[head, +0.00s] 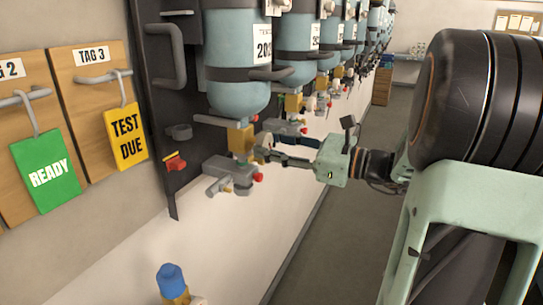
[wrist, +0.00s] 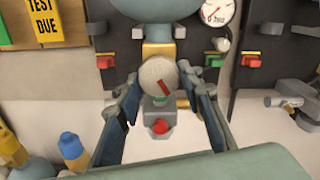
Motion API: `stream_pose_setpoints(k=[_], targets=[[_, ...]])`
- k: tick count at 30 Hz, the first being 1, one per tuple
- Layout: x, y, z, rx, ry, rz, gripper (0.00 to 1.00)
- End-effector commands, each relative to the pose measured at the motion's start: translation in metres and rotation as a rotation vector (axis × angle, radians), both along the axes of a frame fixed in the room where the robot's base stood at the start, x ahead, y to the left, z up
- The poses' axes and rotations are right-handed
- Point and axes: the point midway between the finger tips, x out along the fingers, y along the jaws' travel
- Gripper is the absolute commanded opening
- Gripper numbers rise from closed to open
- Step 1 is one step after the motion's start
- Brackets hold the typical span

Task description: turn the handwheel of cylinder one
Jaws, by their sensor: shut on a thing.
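The nearest cylinder (head: 237,75) is blue-grey and hangs upside down on the dark wall panel, with a white label. Below its neck is a brass valve block (head: 240,140). The handwheel (wrist: 157,76) is a pale round knob with a red mark, at the valve's front. It is small and partly hidden by the fingers in the head view (head: 263,141). My gripper (wrist: 160,82) has one finger on each side of the handwheel and is shut on it. It reaches in from the right in the head view (head: 272,153).
Below the valve is a grey fitting (head: 226,176) with a red knob (wrist: 160,126). A gauge (wrist: 218,12) is at upper right. More cylinders (head: 303,50) run along the wall. Yellow TEST DUE (head: 126,136) and green READY (head: 46,171) tags hang left. A blue-capped bottle (head: 171,281) stands below.

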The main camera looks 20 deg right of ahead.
Motion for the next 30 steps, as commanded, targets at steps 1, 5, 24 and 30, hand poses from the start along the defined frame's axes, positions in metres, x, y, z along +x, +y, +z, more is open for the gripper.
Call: stream_pose_setpoints(k=[1,5,24,30], targets=[[0.0002,0.0005,-0.0055,-0.034,-0.034,0.001,0.10],[0.0004,0.0002,-0.0054,-0.119,-0.119,0.000,0.10],[0.0013,-0.0013,-0.0010,-0.376,-0.377,-0.003,0.10],[0.0013,-0.0013,0.0003,-0.392,-0.393,-0.003,0.10]])
